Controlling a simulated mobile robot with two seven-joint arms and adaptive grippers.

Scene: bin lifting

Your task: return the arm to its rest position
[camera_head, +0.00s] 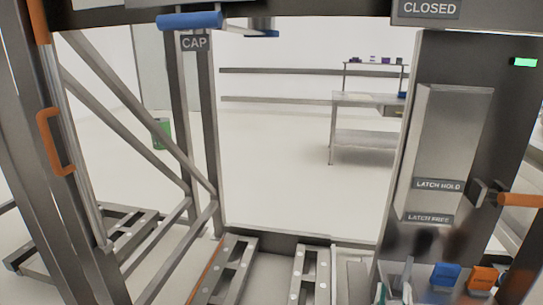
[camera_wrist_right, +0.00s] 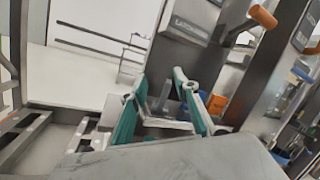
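My right gripper (camera_head: 395,281) is at the bottom edge of the head view, right of centre, in front of the metal frame. Its two teal-edged fingers stand apart with nothing between them. The right wrist view shows the same open gripper (camera_wrist_right: 161,88), its fingers pointing away toward the dark post. The gripper appears apart from the orange latch handle (camera_head: 521,200), which is higher and to the right; the handle also shows in the right wrist view (camera_wrist_right: 263,17). My left gripper is not in view.
A steel plate labelled LATCH HOLD (camera_head: 450,130) is on the right post. Blue (camera_head: 445,276) and orange (camera_head: 483,278) blocks are low at the right. A blue bar (camera_head: 190,21) is near the CAP label. A workbench (camera_head: 365,125) stands beyond; the floor between is clear.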

